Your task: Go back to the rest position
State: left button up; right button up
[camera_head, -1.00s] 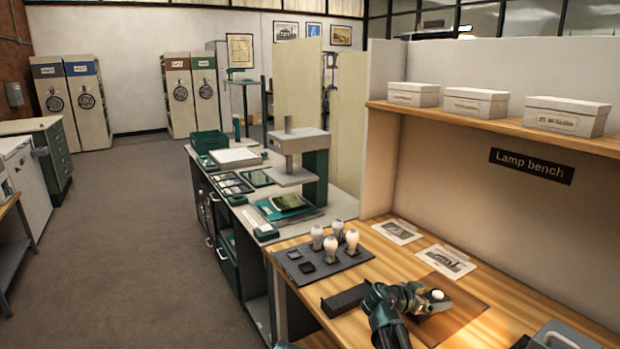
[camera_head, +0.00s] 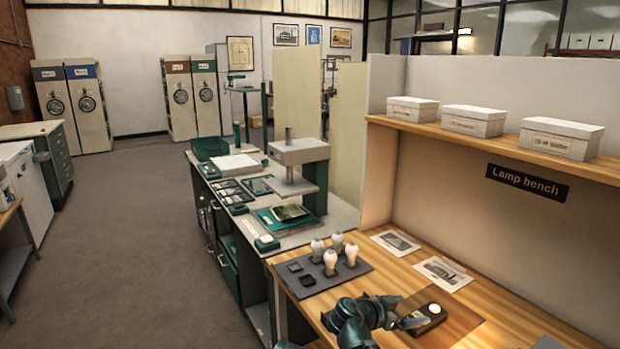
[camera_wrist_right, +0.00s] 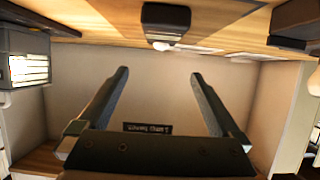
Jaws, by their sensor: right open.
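My right gripper (camera_head: 408,318) is over the front of the wooden lamp bench (camera_head: 520,325), beside a small dark block with a white round top (camera_head: 434,309). In the right wrist view my right gripper (camera_wrist_right: 158,76) has its two fingers wide apart with nothing between them. That view is upside down: the bench (camera_wrist_right: 90,20) is at the top, and the dark block (camera_wrist_right: 166,18) shows beyond the fingers, apart from them. My left gripper is not in view.
A dark mat (camera_head: 298,270) with several white bulbs (camera_head: 330,262) lies at the bench's left. Two printed sheets (camera_head: 443,272) lie behind the block. A shelf (camera_head: 460,137) with white boxes (camera_head: 473,120) hangs above. Open floor (camera_head: 150,230) lies to the left.

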aim_at(431, 311)
jog(key=b+x, duration=0.2)
jog(key=x, duration=0.3)
jog(key=f+b+x, duration=0.1)
jog(key=b+x, duration=0.1)
jog(key=x, duration=0.3)
jog(key=shift+w+f, duration=0.15)
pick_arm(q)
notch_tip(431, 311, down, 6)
pick_arm(e)
jog(key=shift+f+b, duration=0.35)
jog(key=shift+b, duration=0.1)
notch_tip(431, 311, up, 5)
jog(key=p, duration=0.5)
jog(key=shift+r, duration=0.15)
pick_arm(q)
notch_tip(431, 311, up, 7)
jog(key=p, duration=0.1)
jog(key=shift+p, duration=0.3)
pick_arm(e)
jog(key=s+a+r, duration=0.1)
jog(key=s+a, duration=1)
jog(key=shift+s+a+r, duration=0.15)
jog(key=shift+a+r, duration=0.05)
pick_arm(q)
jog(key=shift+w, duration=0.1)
pick_arm(e)
jog(key=shift+f, duration=0.15)
